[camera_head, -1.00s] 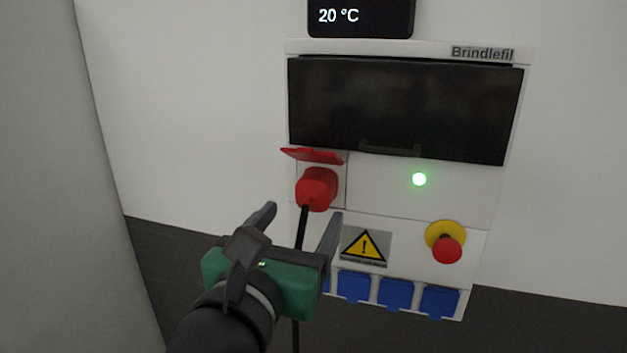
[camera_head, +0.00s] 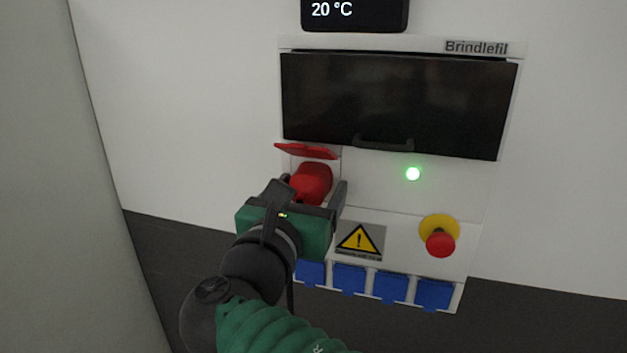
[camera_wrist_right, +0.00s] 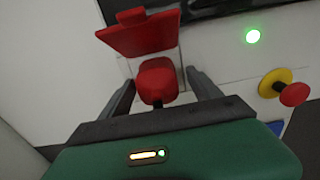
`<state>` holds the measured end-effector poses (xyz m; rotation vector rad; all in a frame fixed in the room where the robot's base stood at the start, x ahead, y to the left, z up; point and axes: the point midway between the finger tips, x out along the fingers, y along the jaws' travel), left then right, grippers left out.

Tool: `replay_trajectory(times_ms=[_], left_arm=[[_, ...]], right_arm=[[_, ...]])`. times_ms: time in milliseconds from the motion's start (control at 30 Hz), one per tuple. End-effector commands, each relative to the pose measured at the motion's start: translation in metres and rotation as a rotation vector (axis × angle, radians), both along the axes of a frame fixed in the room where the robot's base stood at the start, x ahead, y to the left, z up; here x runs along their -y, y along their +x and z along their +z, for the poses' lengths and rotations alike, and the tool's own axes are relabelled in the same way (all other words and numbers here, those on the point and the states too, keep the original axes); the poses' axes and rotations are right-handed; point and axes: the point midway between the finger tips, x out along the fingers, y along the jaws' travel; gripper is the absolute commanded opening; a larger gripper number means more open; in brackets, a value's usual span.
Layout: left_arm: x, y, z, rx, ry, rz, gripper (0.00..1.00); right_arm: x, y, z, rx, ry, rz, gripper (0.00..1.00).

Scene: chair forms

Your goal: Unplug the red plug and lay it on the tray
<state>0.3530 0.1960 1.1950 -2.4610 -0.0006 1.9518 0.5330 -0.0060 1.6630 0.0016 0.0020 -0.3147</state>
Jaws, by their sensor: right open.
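The red plug (camera_head: 313,182) sits in its socket at the left of the white wall panel, under a raised red flap (camera_head: 306,151). My right gripper (camera_head: 314,187) is open, with its fingers on either side of the plug. In the right wrist view the plug (camera_wrist_right: 157,80) shows between the two fingertips (camera_wrist_right: 159,88), with gaps at both sides. The plug's black cable is mostly hidden behind my gripper and arm. My left gripper is not in view. No tray is in view.
The panel (camera_head: 460,190) carries a dark cover with a handle (camera_head: 390,105), a lit green lamp (camera_head: 413,174), a red stop button on yellow (camera_head: 440,241), a warning sign (camera_head: 360,241) and several blue sockets (camera_head: 390,286). A grey surface (camera_head: 60,200) stands at the left.

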Motion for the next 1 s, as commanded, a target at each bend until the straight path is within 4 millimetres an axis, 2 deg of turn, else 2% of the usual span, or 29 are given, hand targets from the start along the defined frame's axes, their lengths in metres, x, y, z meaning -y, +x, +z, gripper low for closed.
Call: replay_trajectory(times_ms=[200, 1000], left_arm=[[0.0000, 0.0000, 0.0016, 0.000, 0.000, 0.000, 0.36], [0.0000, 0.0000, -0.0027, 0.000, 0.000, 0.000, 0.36]], right_arm=[[0.0003, 0.0082, -0.0001, 0.000, -0.002, 0.001, 0.73], [0.0075, 0.0060, -0.0007, 0.001, 0.000, 0.000, 0.73]])
